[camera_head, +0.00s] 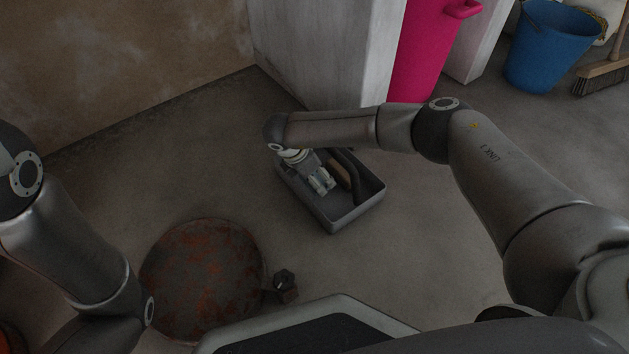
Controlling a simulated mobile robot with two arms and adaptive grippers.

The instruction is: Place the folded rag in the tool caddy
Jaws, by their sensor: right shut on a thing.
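The tool caddy (357,215) is a grey open box on the floor near the middle of the view. My right arm reaches over it from the right, and my right gripper (323,186) points down inside the caddy's walls. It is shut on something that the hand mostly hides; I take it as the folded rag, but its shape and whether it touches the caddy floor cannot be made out. A brown-handled tool (341,174) lies in the caddy beside the gripper. My left arm shows at the left edge; its gripper is out of view.
A rusty round thing (203,275) is on the floor at the lower left, with a small dark object (285,286) beside it. A pale block (330,55), a pink bin (425,50), a blue bucket (548,50) and a broom (602,75) stand behind. Floor right of the caddy is clear.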

